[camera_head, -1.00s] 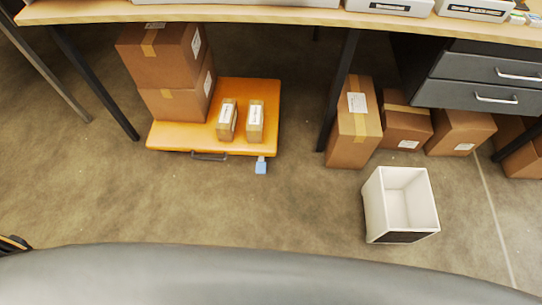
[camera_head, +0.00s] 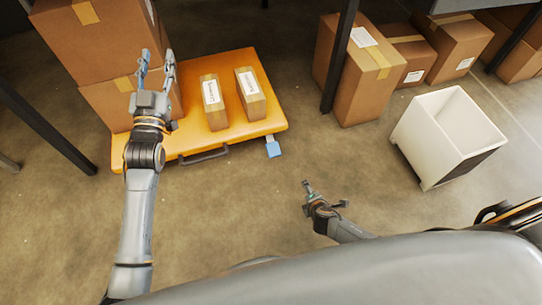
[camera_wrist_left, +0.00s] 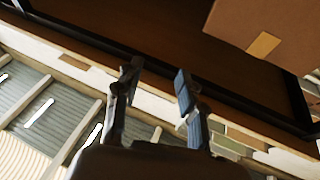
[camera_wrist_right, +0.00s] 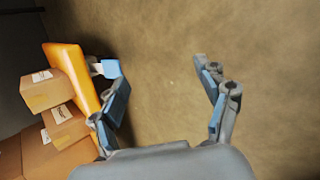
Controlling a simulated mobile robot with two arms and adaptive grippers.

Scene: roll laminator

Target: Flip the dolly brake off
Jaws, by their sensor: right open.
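The orange dolly (camera_head: 186,140) stands on the floor under the table, with boxes on it. Its blue brake pedal (camera_head: 273,147) sticks out at the front right edge; it also shows in the right wrist view (camera_wrist_right: 110,68), beside my gripper's left finger. My right gripper (camera_head: 325,192) is low over the floor, in front of the pedal and to its right. It is open and empty in the right wrist view (camera_wrist_right: 162,95). My left gripper (camera_head: 156,70) is raised in front of the stacked boxes, fingers apart and empty; the left wrist view (camera_wrist_left: 155,95) shows the gap.
Large cartons (camera_head: 95,45) and two small boxes (camera_head: 214,102) ride on the dolly. A dark handle (camera_head: 204,155) is on its front edge. A white bin (camera_head: 430,140) stands at right. Table legs (camera_head: 340,55) flank the dolly. The floor before it is clear.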

